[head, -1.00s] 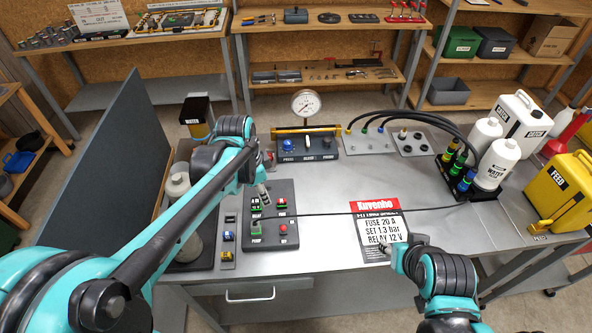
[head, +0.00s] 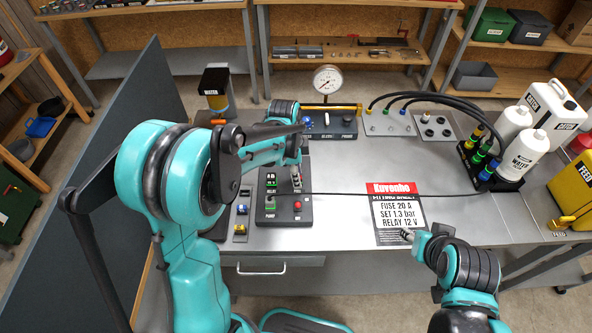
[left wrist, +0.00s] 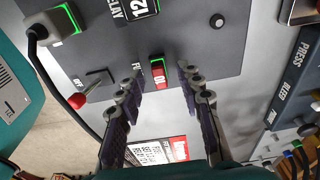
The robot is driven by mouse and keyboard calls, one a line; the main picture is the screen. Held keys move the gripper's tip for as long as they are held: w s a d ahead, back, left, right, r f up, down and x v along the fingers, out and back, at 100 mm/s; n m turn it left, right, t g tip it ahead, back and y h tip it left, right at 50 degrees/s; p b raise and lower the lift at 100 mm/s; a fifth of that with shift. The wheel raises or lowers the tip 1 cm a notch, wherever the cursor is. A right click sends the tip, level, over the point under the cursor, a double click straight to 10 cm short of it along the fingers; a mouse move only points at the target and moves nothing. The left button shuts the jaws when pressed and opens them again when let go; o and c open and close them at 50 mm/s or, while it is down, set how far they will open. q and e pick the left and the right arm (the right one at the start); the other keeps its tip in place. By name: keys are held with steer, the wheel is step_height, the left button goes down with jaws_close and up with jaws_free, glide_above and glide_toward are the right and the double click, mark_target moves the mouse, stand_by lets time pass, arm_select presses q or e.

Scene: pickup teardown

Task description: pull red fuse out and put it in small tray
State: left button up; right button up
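The red fuse (left wrist: 157,72) sits in a green-edged slot of the dark control panel (left wrist: 200,50) in the left wrist view. My left gripper (left wrist: 162,82) is open, with one finger on each side of the fuse and gaps between. In the head view my left gripper (head: 296,178) is over the upper right part of the panel (head: 283,218) and hides the fuse there. My right gripper (head: 408,236) is over the lower edge of the instruction sheet; its finger opening is too small to judge. I cannot make out the small tray for certain.
A narrow grey strip (head: 240,228) with blue and yellow pieces lies left of the panel. A black cable crosses the bench to the bottle rack. The instruction sheet (head: 397,213) lies right of the panel. A pressure gauge (head: 327,80) stands behind. The bench's right middle is clear.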

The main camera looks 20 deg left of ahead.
arm_select(q)
steer(key=shift+c, duration=0.3)
jaws_close()
steer(key=c, duration=0.7)
jaws_free()
steer(key=shift+r, duration=0.2)
jaws_close()
steer(key=shift+r+p, duration=0.75)
steer(key=shift+r, duration=0.05)
steer(key=shift+r+p, duration=1.4)
steer(key=shift+r, duration=0.65)
